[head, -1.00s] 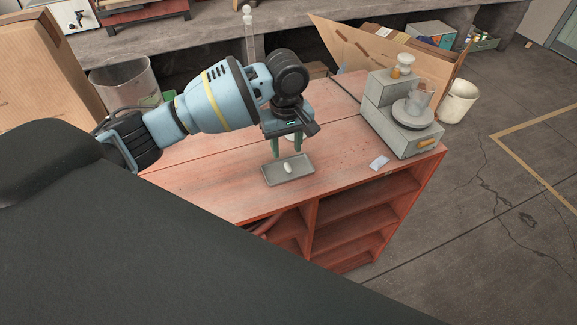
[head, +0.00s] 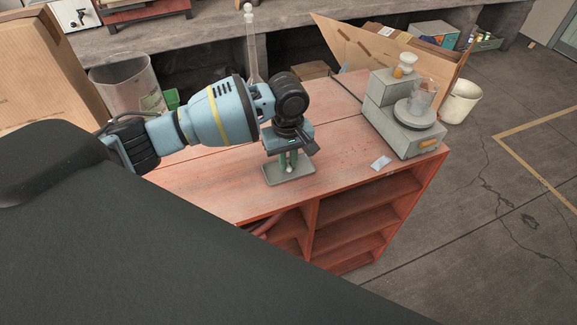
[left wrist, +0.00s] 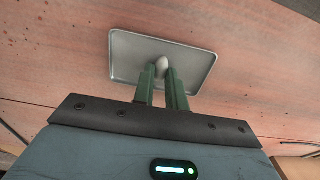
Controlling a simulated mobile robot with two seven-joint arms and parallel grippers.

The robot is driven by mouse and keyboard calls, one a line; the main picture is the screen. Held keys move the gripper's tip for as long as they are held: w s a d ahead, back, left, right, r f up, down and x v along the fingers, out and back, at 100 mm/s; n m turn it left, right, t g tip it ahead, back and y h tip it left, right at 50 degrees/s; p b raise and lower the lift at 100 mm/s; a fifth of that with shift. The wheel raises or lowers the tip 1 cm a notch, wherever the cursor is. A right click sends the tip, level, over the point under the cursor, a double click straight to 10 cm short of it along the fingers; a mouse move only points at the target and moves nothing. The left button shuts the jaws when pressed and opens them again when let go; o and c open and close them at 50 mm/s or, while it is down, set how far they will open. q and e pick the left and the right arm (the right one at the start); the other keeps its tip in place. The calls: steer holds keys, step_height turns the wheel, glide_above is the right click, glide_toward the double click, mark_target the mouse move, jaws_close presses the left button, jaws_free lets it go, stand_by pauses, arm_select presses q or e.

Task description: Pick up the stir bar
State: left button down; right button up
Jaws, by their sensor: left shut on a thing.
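The stir bar is a small white oval piece (left wrist: 161,66) over the grey tray (left wrist: 125,50) in the left wrist view. My left gripper (left wrist: 162,72) has its two green fingers shut on it, one on each side. In the head view, the left gripper (head: 289,167) points down into the tray (head: 303,172), and the stir bar (head: 289,170) shows only as a small pale spot at the fingertips. I cannot tell whether the bar still touches the tray. My right gripper is not in view.
The tray lies on a red wooden bench top (head: 215,190) with open shelves below. A grey balance-like device (head: 405,130) with a glass beaker (head: 424,97) stands at the right. A tall glass flask (head: 251,50) stands behind the arm.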

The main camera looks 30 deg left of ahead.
mark_target(288, 164)
arm_select(q)
steer(key=shift+r, duration=0.15)
steer(key=shift+r, duration=0.6)
step_height(288, 164, up, 3)
steer(key=shift+f, duration=0.2)
steer(key=d, duration=1.6)
steer(key=shift+w+r, duration=0.45)
